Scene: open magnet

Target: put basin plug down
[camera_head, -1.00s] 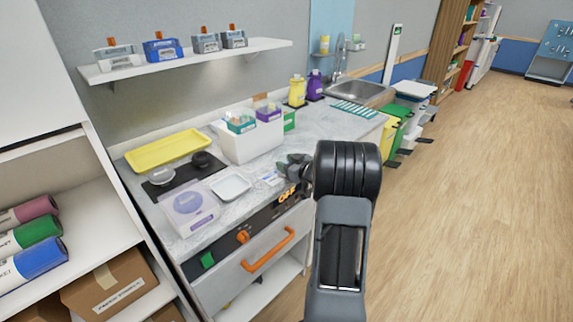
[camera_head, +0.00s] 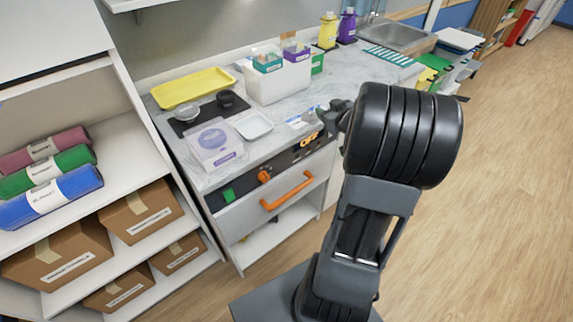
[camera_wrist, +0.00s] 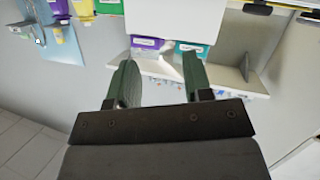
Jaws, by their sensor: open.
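I cannot make out a basin plug for certain in either view. A small black round thing (camera_head: 226,98) sits on the black mat on the counter; I cannot tell whether it is the plug. My gripper (camera_wrist: 160,82) is open, with two dark green fingers apart and nothing visible between them. In the head view my gripper (camera_head: 338,113) is partly hidden behind my arm, near the counter's front edge. The steel sink (camera_head: 400,38) is at the far right end of the counter.
The counter holds a yellow tray (camera_head: 193,86), a white dish (camera_head: 253,125), a purple-and-white box (camera_head: 213,145) and a white bin (camera_head: 277,84) with small boxes. A lidded round container (camera_head: 187,111) is on the mat. An orange drawer handle (camera_head: 287,192) sticks out in front.

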